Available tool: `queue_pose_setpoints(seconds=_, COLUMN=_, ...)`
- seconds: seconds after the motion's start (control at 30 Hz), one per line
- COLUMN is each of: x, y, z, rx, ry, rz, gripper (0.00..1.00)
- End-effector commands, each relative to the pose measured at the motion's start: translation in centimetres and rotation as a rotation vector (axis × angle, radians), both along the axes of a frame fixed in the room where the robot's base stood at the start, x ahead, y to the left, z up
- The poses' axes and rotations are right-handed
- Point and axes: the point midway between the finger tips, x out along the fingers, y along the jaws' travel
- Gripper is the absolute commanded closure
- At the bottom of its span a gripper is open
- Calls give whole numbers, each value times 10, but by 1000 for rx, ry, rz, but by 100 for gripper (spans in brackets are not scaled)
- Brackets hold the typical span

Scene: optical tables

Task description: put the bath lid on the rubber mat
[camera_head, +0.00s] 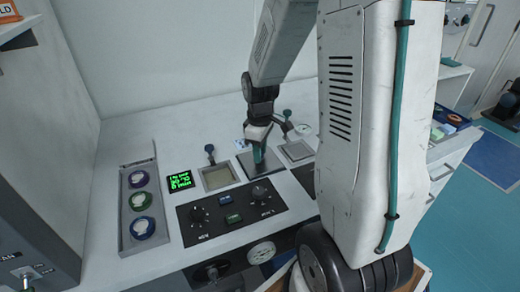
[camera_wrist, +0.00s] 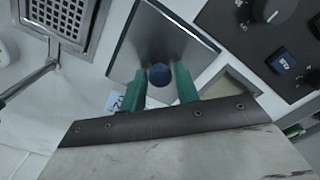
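The bath lid is a grey metal square plate (camera_wrist: 135,45) with a round dark-blue knob (camera_wrist: 160,75), seen in the wrist view. In the head view the plate (camera_head: 244,165) lies on the bench between an open bath and a grated drain, partly hidden by my gripper (camera_head: 259,157). In the wrist view the green fingers of my gripper (camera_wrist: 160,88) stand on both sides of the knob, with narrow gaps showing. The gripper looks open; contact with the knob does not show. I cannot make out a rubber mat in either view.
An open bath (camera_head: 218,177) is left of the plate, and a grated drain (camera_head: 297,151) is right. A dark knob panel (camera_head: 232,212) lies in front. A tray of ringed items (camera_head: 142,205) stands at the left. The bench behind is mostly clear.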

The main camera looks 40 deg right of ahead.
Motion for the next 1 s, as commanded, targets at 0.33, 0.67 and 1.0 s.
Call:
queue_pose_setpoints(seconds=0.33, x=0, y=-1, z=1, rx=0, ry=-1, rz=-1, gripper=54)
queue_pose_setpoints(seconds=0.67, x=1, y=-1, z=52, rx=-2, ry=-6, rz=-1, gripper=54)
queue_pose_setpoints(seconds=1.0, x=1, y=-1, z=113, rx=-1, ry=-3, rz=-1, gripper=54)
